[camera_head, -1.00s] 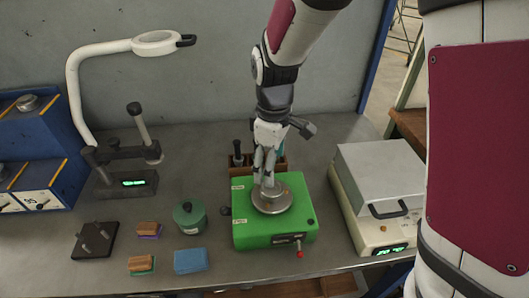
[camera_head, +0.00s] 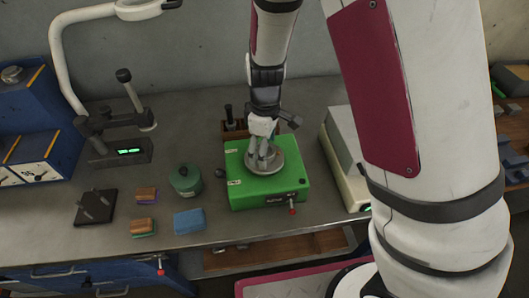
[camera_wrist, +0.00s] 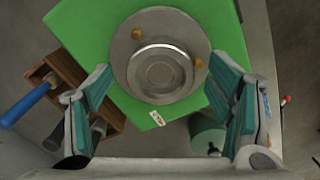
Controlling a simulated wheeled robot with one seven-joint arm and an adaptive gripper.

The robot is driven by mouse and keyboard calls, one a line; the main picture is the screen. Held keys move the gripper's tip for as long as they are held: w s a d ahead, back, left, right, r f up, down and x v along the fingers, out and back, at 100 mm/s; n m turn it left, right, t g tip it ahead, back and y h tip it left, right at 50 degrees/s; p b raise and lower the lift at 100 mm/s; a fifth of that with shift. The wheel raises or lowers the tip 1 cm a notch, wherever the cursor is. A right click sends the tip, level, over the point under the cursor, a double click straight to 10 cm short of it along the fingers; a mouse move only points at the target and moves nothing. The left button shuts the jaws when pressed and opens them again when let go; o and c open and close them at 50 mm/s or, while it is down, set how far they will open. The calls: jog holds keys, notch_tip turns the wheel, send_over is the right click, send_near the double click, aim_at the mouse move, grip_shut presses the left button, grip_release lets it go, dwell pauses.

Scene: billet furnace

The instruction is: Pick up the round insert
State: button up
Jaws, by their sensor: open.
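The round insert (camera_wrist: 160,72) appears to be the shiny, cup-like metal piece at the centre of a wider grey metal disc (camera_wrist: 128,42). The disc lies on top of the green box (camera_head: 291,186), which also fills the upper part of the wrist view (camera_wrist: 75,22). My gripper (camera_wrist: 148,76) is open, its teal-padded fingers apart on either side of the insert in the picture. In the head view my gripper (camera_head: 262,155) stands over the disc and hides much of the insert. I cannot tell whether the fingers touch anything.
A wooden holder (camera_wrist: 62,70) with handled tools stands behind the green box. A green lidded jar (camera_head: 186,181), a blue block (camera_head: 190,221) and small brown-topped blocks (camera_head: 143,226) lie to its left. A grey-lidded box (camera_head: 343,140) stands close on its right.

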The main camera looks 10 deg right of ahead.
jog(key=shift+c, duration=0.4)
grip_shut()
jog(key=shift+r, duration=0.15)
